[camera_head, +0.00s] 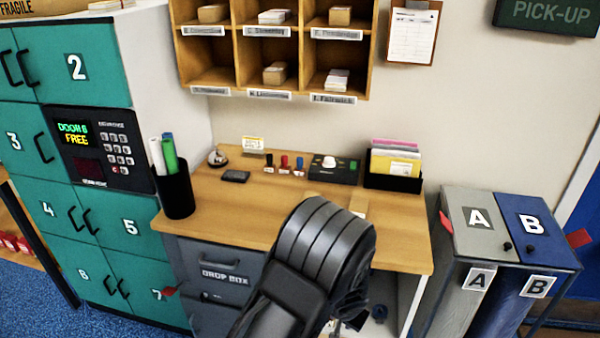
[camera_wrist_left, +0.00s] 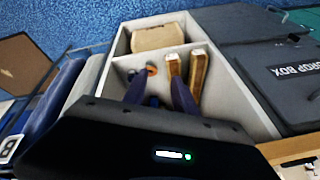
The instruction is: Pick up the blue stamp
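Small stamps stand in a row on the wooden desk in the head view. The blue stamp (camera_head: 299,162) is at the right end of the row, beside a red stamp (camera_head: 284,161) and a dark one (camera_head: 269,160). My left arm rises in front of the desk, and its gripper is mostly hidden behind the arm. In the left wrist view my left gripper (camera_wrist_left: 160,92) is open, with two dark fingers apart over a grey compartmented box. It is low beside the drop box, well away from the stamps. My right gripper is out of view.
The desk (camera_head: 230,210) also holds a pen cup (camera_head: 175,190), a dark device (camera_head: 333,169) and an envelope holder (camera_head: 393,180). Pigeonholes (camera_head: 275,50) hang above. The drop box (camera_head: 222,272) is below; bins A and B stand right. The grey box (camera_wrist_left: 235,90) holds cartons.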

